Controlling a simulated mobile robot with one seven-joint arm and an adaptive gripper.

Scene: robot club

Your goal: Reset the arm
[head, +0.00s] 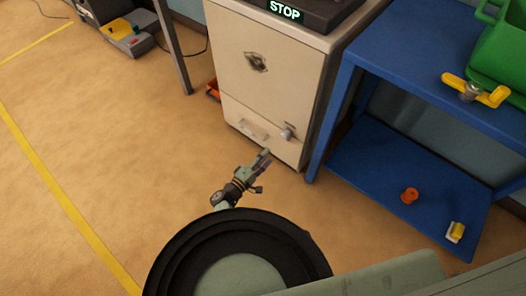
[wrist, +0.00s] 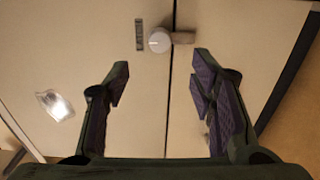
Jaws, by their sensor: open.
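My gripper (head: 262,163) is in the lower middle of the head view, low in front of a cream cabinet (head: 262,65). It is open, with nothing between its fingers. In the wrist view my gripper (wrist: 160,78) spreads its dark, purple-padded fingers before the cabinet front (wrist: 80,45). A round knob with a latch tab (wrist: 160,40) lies beyond the fingertips, beside a dark seam. A shiny handle (wrist: 55,104) shows to the left. In the head view the handle (head: 253,129) and the knob (head: 287,133) are on the cabinet's lower part.
A dark box with a lit STOP sign (head: 284,10) sits on the cabinet. A blue bench (head: 425,85) at right bears a green crate (head: 503,50) and a yellow-handled part (head: 491,97). An orange spool (head: 410,195) is on its lower shelf. Floor at left is open.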

